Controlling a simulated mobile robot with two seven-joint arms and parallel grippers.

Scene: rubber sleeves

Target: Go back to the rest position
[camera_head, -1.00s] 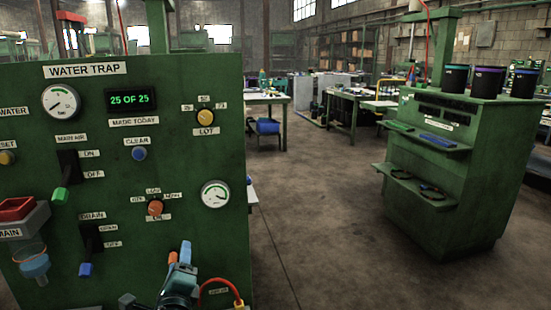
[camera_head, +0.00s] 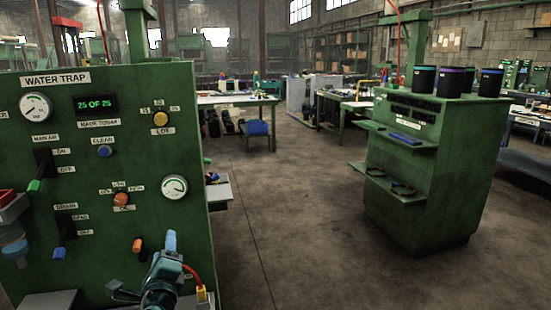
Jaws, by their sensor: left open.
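My left gripper (camera_head: 154,245) shows at the bottom left of the head view, in front of the lower part of the green water trap panel (camera_head: 120,160). A red cable bends down beside the gripper's right side. My right gripper is not in view.
A green stand (camera_head: 425,190) with shelves is at the right, bearing dark cups (camera_head: 455,80) on top. A work table (camera_head: 235,100) is further back. The concrete floor (camera_head: 290,230) between panel and stand is clear.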

